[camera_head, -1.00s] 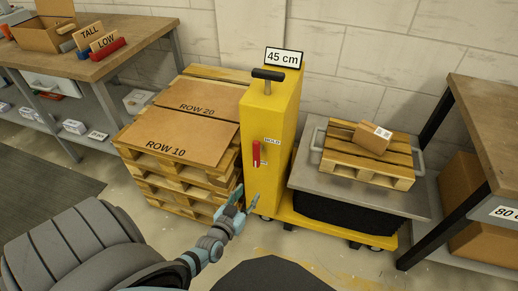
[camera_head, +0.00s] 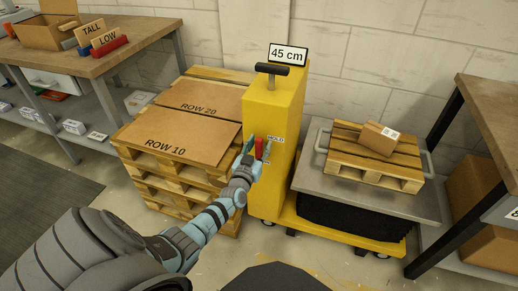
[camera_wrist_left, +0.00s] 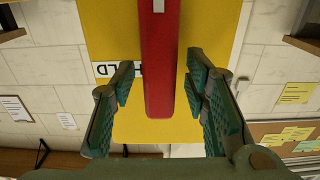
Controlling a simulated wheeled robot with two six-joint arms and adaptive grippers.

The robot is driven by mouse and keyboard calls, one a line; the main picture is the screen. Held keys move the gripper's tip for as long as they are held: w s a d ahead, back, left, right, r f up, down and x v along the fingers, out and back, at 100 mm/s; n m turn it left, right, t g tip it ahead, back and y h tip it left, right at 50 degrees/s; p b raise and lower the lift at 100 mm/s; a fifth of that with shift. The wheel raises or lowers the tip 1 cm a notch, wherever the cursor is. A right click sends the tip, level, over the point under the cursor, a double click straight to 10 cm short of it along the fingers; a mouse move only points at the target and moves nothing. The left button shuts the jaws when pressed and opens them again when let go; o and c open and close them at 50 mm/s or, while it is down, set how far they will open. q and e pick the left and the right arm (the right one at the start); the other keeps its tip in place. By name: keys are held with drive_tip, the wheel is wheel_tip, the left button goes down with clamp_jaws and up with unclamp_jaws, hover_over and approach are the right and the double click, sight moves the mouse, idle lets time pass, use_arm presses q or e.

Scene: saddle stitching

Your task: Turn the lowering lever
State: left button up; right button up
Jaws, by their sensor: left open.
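The red lowering lever (camera_head: 260,147) is on the front of the yellow lift column (camera_head: 272,105), beside a HOLD label (camera_head: 277,140). In the left wrist view the red lever (camera_wrist_left: 159,70) runs down between the two green fingers. My left gripper (camera_head: 256,150) is open at the lever, with one finger on each side. In the wrist view a gap shows between the lever and each finger of the gripper (camera_wrist_left: 158,88). The label is partly hidden behind the lever and a finger. My right gripper is not in view.
A 45 cm sign (camera_head: 288,53) and black handle (camera_head: 271,69) top the column. The grey lift platform (camera_head: 308,183) on the right carries a small pallet (camera_head: 345,167) with a carton (camera_head: 380,138). Stacked pallets with ROW boards (camera_head: 180,150) stand close on the left.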

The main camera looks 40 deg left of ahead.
use_arm(q)
drive_tip(key=shift+c, duration=0.9)
clamp_jaws()
drive_tip(key=shift+s+a+n, duration=0.1)
drive_tip(key=shift+n, duration=0.3)
drive_tip(key=shift+s+a+f+n, duration=0.1)
drive_tip(key=shift+a+n, duration=0.15)
drive_tip(key=shift+n, duration=0.75)
drive_tip(key=f+n+b, duration=0.1)
drive_tip(key=n+b, duration=0.1)
drive_tip(key=n, duration=0.3)
drive_tip(key=a+f+n+b, duration=0.1)
drive_tip(key=n+b, duration=0.1)
drive_tip(key=n, duration=0.3)
drive_tip(key=a+f+n+b, duration=0.1)
drive_tip(key=n, duration=0.4)
drive_tip(key=shift+s+a+f+b, duration=0.1)
drive_tip(key=shift+s+a+b, duration=0.05)
drive_tip(key=shift+s+b, duration=0.25)
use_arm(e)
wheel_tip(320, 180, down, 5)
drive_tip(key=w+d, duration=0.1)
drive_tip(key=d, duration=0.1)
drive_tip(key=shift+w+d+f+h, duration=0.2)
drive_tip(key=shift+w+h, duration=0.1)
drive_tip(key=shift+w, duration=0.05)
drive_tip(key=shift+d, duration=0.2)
